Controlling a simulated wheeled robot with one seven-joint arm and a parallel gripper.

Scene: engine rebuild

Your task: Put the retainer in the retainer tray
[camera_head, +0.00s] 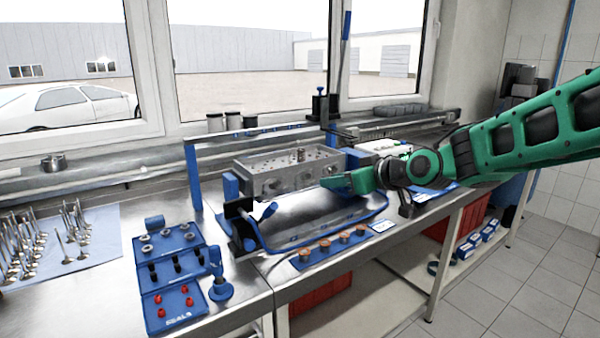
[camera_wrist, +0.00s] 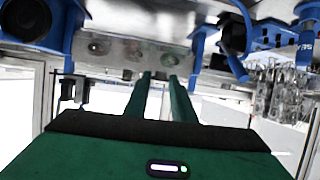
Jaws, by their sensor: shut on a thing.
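My gripper (camera_head: 326,184) is in front of the right part of the grey cylinder head (camera_head: 285,178), above the blue-edged work mat. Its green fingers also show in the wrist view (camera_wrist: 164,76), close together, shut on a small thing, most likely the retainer. That thing is too small to make out between the fingertips. On the bench at left stands a blue three-part tray set. Its back tray (camera_head: 190,233) holds grey rings and looks like the retainer tray. The middle tray (camera_head: 152,283) holds black pieces, and the front tray (camera_head: 176,319), marked SEALS, holds red ones.
A blue stand (camera_head: 221,290) rises beside the trays. A blue strip (camera_head: 302,264) with several copper-coloured pieces lies at the bench's front edge. A blue and black fixture (camera_head: 240,225) stands left of the cylinder head. Several valves (camera_head: 66,255) stand at far left.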

